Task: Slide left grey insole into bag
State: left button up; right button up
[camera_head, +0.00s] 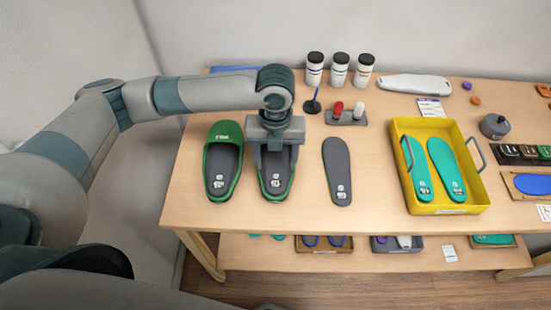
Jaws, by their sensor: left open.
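A green slipper-shaped holder (226,131) lies at the left of the table with a grey insole (219,180) inside it. A second green-edged holder (263,192) lies beside it, with a grey insole (276,184) showing at its near end. Another grey insole (337,170) lies bare on the table to the right. My left gripper (276,165) points down over the second holder, open, and hides its far part. I cannot tell whether its fingers touch anything. I see no separate bag. My right gripper is not in view.
The wooden table (375,195) is clear between the bare insole and a yellow tray (448,210) holding teal insoles. Several white bottles (340,70) and a grey stand (346,118) with a red-topped piece are behind. A lower shelf (350,258) holds more boxes.

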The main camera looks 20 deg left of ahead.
pick_arm(q)
jog(key=b, duration=0.3)
send_over(276, 184)
jog(key=shift+a+f, duration=0.1)
jog(key=shift+f, duration=1.95)
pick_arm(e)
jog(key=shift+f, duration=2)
pick_arm(q)
jog(key=shift+f+b, duration=0.85)
jog(key=shift+f, duration=1.5)
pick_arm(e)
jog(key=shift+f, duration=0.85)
pick_arm(q)
jog(key=shift+r+p, duration=0.1)
jog(key=shift+p, duration=0.35)
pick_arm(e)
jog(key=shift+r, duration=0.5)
pick_arm(q)
jog(key=c, duration=0.9)
jog(key=shift+r, duration=0.1)
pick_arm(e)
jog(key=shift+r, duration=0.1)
